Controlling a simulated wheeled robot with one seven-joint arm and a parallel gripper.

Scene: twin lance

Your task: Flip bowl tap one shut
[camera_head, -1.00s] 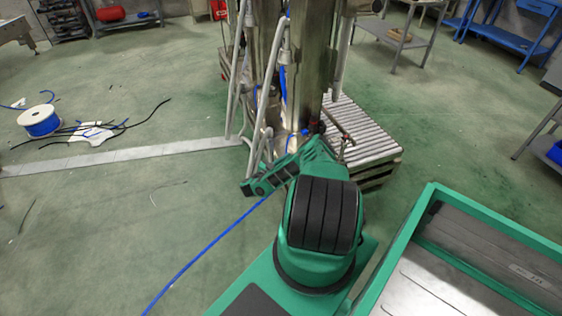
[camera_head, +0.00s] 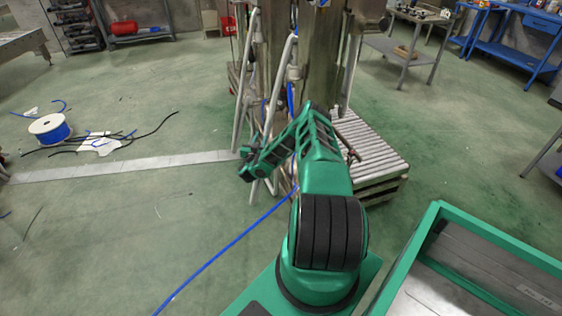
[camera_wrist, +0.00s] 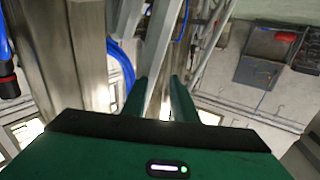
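The metal lance stand (camera_head: 320,60) rises beyond my arm in the head view, with pale pipes (camera_head: 246,90) and blue hoses on its left side. My gripper (camera_head: 248,168) is small in that view, beside the lower pipes. In the wrist view my gripper (camera_wrist: 160,88) has two green fingers standing apart, with a pale pipe (camera_wrist: 158,60) behind and between them; I cannot tell whether they touch it. A black fitting with a red ring (camera_wrist: 8,80) shows at the left. I cannot make out tap one or its lever for certain.
A roller platform (camera_head: 372,150) stands right of the stand. A green-rimmed tray (camera_head: 400,258) is at the lower right. A blue hose (camera_head: 225,250) runs over the floor, and a cable spool (camera_head: 49,129) lies at the left. A blue hose loop (camera_wrist: 122,65) hangs near my fingers.

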